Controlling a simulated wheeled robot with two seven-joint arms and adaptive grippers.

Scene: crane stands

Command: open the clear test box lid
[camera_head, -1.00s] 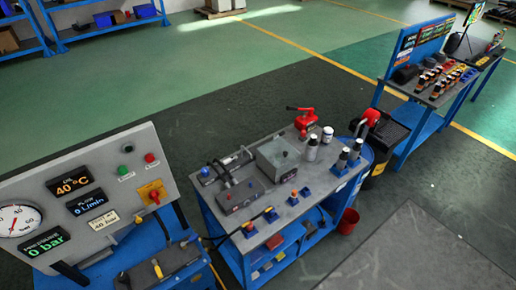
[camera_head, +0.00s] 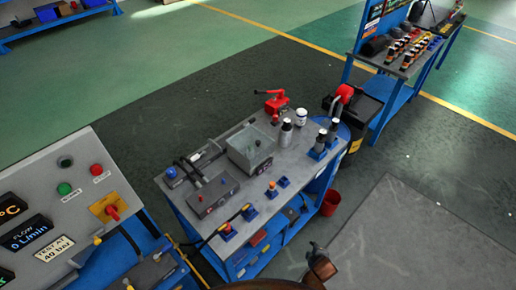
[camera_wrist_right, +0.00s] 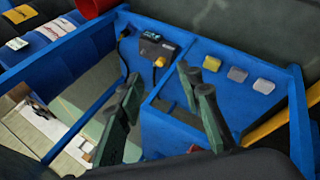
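The clear test box (camera_head: 250,146) stands on the grey top of the blue cart (camera_head: 225,150) in the head view. It looks like a grey see-through box with its lid lying flat on top, apparently closed. My right gripper (camera_head: 318,262) shows only in part at the bottom edge of the head view, in front of the cart and well apart from the box. In the right wrist view, its two dark fingers (camera_wrist_right: 161,78) are spread apart with nothing between them. The box does not show in the wrist view. My left gripper is not in view.
Bottles (camera_head: 286,133), a red clamp-like tool (camera_head: 272,101) and a grey block (camera_head: 213,194) stand near the box. A gauge panel (camera_head: 75,195) stands at left. A red bucket (camera_head: 330,203) is on the floor right of the cart.

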